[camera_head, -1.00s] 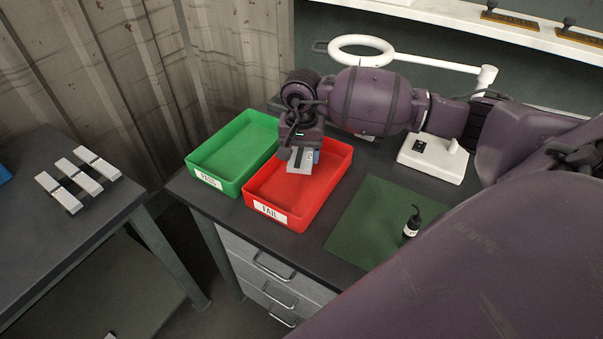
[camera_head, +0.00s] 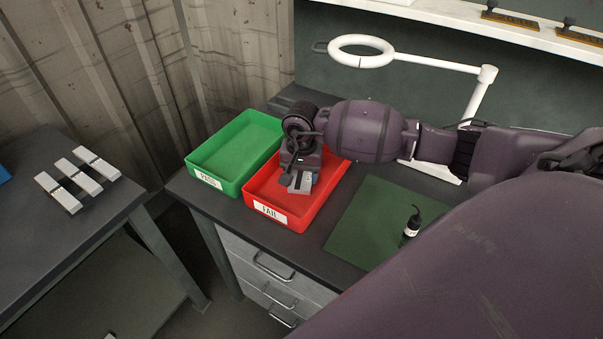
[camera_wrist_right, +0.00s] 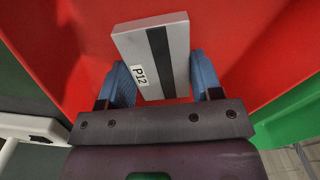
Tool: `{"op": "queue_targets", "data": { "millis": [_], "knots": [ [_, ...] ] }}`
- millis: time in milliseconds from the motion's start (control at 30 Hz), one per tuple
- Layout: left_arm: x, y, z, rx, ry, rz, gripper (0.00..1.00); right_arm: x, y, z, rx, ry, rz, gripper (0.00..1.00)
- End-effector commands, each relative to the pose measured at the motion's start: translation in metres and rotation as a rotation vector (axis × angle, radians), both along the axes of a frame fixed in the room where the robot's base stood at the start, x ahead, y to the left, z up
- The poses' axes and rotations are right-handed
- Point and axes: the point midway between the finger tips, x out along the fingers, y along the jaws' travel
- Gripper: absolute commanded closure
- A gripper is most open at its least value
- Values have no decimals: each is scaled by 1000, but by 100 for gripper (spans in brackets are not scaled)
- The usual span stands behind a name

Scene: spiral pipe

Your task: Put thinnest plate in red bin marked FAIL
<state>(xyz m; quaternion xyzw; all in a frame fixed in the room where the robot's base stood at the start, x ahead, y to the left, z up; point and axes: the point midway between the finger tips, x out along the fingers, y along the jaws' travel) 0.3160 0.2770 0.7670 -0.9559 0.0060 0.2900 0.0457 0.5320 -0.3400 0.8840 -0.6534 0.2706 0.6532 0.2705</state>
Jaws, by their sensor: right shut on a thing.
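My right gripper (camera_head: 300,182) is over the red bin marked FAIL (camera_head: 269,213). It is shut on a grey metal plate (camera_head: 303,181), held at the level of the bin's opening. In the right wrist view the plate (camera_wrist_right: 167,55) has a dark stripe and a white label reading P12, and it sits between the two blue fingers (camera_wrist_right: 160,85). The red bin (camera_wrist_right: 250,40) fills most of the background there. I cannot tell if the plate touches the bin floor. Several other plates (camera_head: 78,178) lie on the left table. My left gripper is not in view.
A green bin marked PASS (camera_head: 209,179) stands just left of the red bin and is empty. A white ring lamp (camera_head: 362,51) rises behind my arm.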

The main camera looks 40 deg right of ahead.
Motion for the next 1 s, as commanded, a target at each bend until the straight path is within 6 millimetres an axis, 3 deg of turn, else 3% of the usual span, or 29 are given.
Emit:
{"op": "queue_targets", "data": {
  "millis": [167, 200, 333, 733, 1000],
  "knots": [
    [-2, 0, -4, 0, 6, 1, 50, 1, 0, -2, 0, -1, 1, 88],
    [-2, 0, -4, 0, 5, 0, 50, 0, 0, -3, -1, 1, 1, 36],
    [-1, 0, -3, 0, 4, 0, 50, 0, 0, -2, 0, 0, 0, 16],
    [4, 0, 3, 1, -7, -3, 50, 0, 0, 4, 1, -2, 0, 15],
    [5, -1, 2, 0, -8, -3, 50, 1, -1, 48, -2, -4, 2, 15]
  ]
}}
